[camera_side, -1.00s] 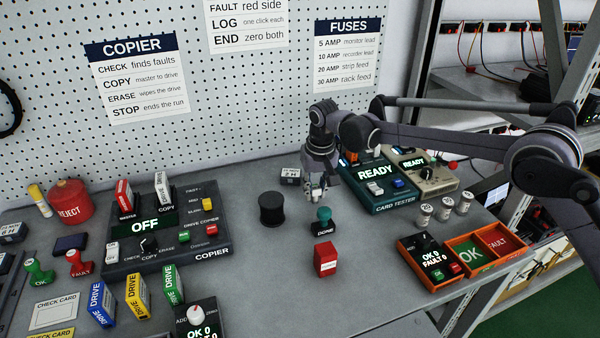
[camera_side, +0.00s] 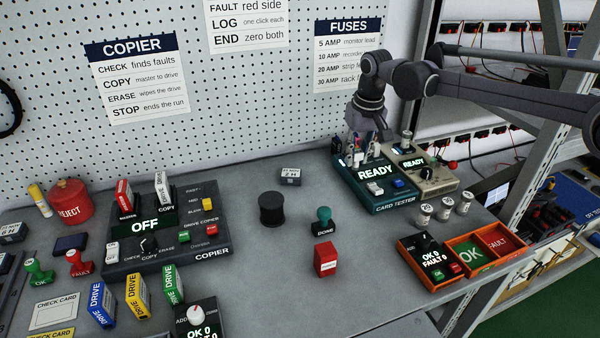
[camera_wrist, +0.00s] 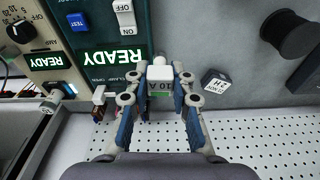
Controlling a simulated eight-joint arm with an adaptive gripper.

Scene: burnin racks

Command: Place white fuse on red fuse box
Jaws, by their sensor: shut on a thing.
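My gripper (camera_wrist: 160,88) is shut on a white fuse marked 10 A (camera_wrist: 160,74), seen between the fingers in the wrist view. In the side view my gripper (camera_side: 358,157) is at the back left of the teal card tester (camera_side: 380,205); the fuse is hard to make out there. Whether the fuse touches the tester is unclear. A red box with a white label (camera_side: 326,260) stands upright on the bench in front of the green-handled stamp, well away from my gripper.
A small grey box (camera_side: 290,176), a black spool (camera_side: 271,209) and the DONE stamp (camera_side: 324,221) stand left of the tester. A beige fuse tester (camera_side: 428,178) adjoins its right. Several small cylinders (camera_side: 444,211) and orange trays (camera_side: 470,255) lie to the right.

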